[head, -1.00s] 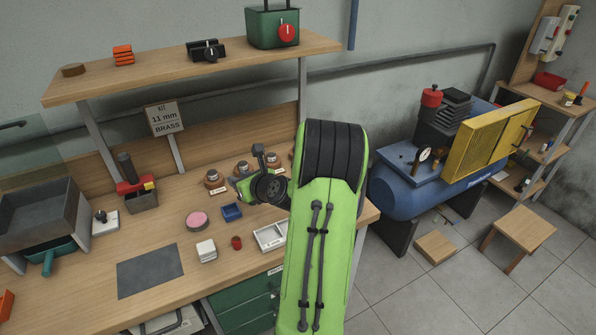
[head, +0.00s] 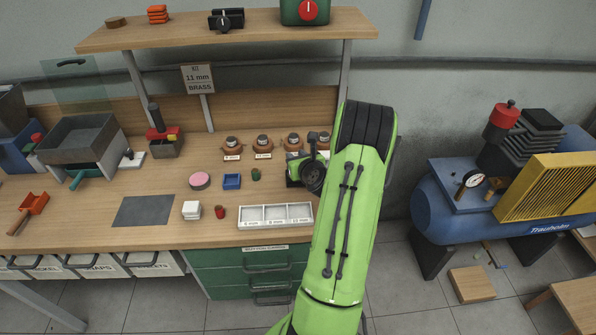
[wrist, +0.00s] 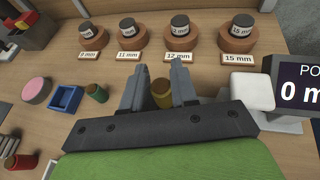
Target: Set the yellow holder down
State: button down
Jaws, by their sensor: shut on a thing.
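The yellow holder (wrist: 162,95) is a small upright cylinder between my gripper's fingertips (wrist: 160,82) in the wrist view. My gripper is shut on it, above the wooden bench. I cannot tell whether its base touches the bench. In the head view my gripper (head: 297,166) is at the right part of the bench, and the holder is hidden. A green holder (wrist: 96,93) stands to the left, and a red one (wrist: 20,162) is further left and nearer.
Several brown round stands with size labels, such as the 12 mm stand (wrist: 181,40), line up just beyond the gripper. A white block (wrist: 252,90) and a black display (wrist: 297,88) are close on the right. A blue tray (wrist: 65,98) and pink disc (wrist: 37,90) are left.

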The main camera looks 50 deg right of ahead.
jog(key=shift+f+b, duration=0.65)
jog(key=shift+f, duration=1.25)
jog(key=c, duration=0.9)
grip_release()
jog(key=shift+r, duration=0.1)
